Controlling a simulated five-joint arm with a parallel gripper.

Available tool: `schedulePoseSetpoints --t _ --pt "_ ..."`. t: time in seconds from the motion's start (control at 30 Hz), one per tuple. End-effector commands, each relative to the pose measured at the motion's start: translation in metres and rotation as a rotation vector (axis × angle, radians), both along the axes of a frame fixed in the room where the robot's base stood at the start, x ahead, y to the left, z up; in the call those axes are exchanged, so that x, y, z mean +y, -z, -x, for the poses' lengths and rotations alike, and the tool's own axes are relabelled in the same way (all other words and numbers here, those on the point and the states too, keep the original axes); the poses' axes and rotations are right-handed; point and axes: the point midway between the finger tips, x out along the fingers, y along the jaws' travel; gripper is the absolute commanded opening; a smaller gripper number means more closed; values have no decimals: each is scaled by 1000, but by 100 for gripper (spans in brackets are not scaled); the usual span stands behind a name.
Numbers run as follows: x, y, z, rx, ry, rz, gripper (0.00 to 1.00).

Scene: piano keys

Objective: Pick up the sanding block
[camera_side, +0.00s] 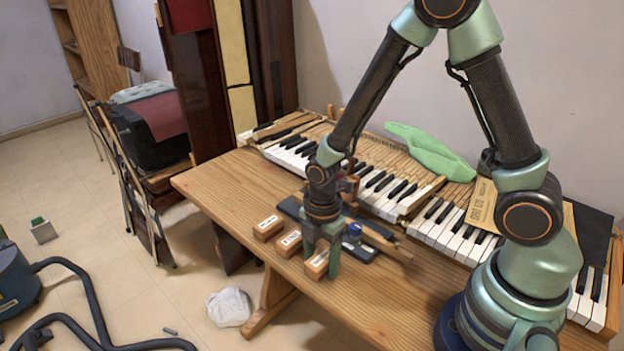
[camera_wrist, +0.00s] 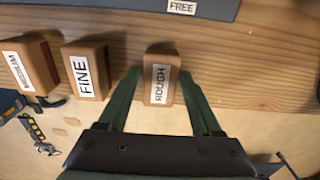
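Three brown sanding blocks with white labels stand in a row near the table's front edge. In the wrist view they read MEDIUM (camera_wrist: 42,62), FINE (camera_wrist: 96,72) and ROUGH (camera_wrist: 172,58). My gripper (camera_wrist: 160,76) is open, with one finger on each side of the ROUGH block and a narrow gap showing at each tip. In the side view, my gripper (camera_side: 322,245) points down over the nearest block (camera_side: 317,266); the other blocks (camera_side: 268,230) (camera_side: 289,244) stand to its left, clear of the fingers.
A dark mat (camera_side: 290,207) with a blue-topped item (camera_side: 355,230) lies behind the blocks. Piano keys (camera_side: 380,190) and a green cloth (camera_side: 430,152) lie farther back. The wooden table (camera_side: 225,190) is clear at left. Its front edge is close to the blocks.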

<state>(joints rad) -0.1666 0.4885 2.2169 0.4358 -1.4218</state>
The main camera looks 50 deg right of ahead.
Motion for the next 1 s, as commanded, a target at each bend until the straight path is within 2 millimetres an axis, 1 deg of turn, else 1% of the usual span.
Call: schedulePoseSetpoints --t 0.03,0.07,0.1,0.13,0.17,0.47,0.57,0.67,0.77,0.87,1.0 --pt "0 0 0 0 0 0 42" --pt "0 0 0 0 0 0 31" --pt "0 0 0 0 0 0 16" --pt "0 0 0 0 0 0 4" --pt "0 0 0 0 0 0 0" --pt "0 -2 0 0 0 0 0" --pt "0 -5 0 0 0 0 0" --pt "0 -13 -1 -3 0 0 0" --pt "0 -26 -1 -5 0 -1 0" --pt "0 -47 -2 -9 0 -1 0" --pt "0 -83 -2 -10 0 -2 0"
